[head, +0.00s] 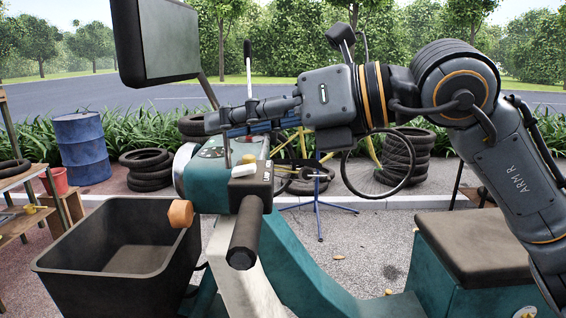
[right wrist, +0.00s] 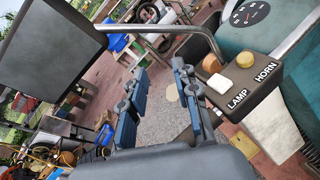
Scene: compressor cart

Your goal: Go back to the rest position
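My right gripper (head: 222,124) reaches in from the right and hovers above the scooter's handlebar. In the right wrist view its two blue fingers (right wrist: 160,75) are apart, with only ground and background between them, so it is open and empty. The scooter's switch box (head: 252,183) is just below it in the head view. The box also shows at the right of the right wrist view (right wrist: 240,100), with a white LAMP switch (right wrist: 219,84) and a yellow HORN button (right wrist: 245,60). My left gripper is not in view.
The black mirror (head: 172,38) stands left of the gripper on its stalk. Below are the handlebar grip (head: 245,235), an open black basket (head: 125,200) and the scooter seat (head: 470,245). Behind are tyres (head: 147,170), a blue barrel (head: 80,140) and a blue stand (head: 318,205).

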